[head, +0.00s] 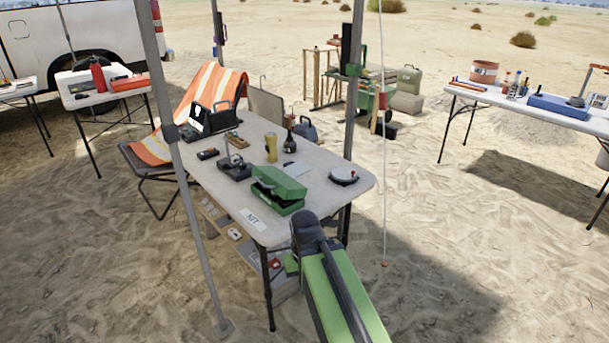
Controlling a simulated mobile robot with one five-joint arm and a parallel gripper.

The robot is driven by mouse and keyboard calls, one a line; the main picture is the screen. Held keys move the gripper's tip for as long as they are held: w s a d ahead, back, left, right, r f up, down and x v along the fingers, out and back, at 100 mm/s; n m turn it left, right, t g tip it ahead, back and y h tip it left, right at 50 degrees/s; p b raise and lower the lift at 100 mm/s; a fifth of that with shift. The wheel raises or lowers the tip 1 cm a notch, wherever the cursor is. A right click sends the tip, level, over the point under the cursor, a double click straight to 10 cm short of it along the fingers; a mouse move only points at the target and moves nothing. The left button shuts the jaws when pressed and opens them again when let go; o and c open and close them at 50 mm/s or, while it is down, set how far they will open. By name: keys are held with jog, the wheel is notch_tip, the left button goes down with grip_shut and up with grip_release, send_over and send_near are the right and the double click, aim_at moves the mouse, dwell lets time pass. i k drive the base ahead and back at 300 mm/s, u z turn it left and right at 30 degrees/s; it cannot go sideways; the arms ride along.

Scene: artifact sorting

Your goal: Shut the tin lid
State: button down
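The green tin (284,209) stands near the front edge of the white folding table, behind the KIT label. Its green lid (281,182) sits tilted over it, partly raised, with a dark gap showing on the left side between lid and body. What lies inside is too small to tell. My green and black arm reaches in from the bottom of the head view, and its dark far end shows just in front of the table's near edge, below and right of the tin. I cannot make out my gripper's fingers.
The white table (219,184) also holds a round grey device (343,175), a yellow cup (271,148), a dark bottle (290,141) and black boxes. Grey canopy poles (178,150) stand close to the table.

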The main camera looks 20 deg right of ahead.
aim_at(272, 177)
jog(key=z, duration=0.75)
jog(key=k, duration=0.6)
jog(key=u, duration=1.7)
jog(key=i, duration=1)
jog(key=u, duration=0.05)
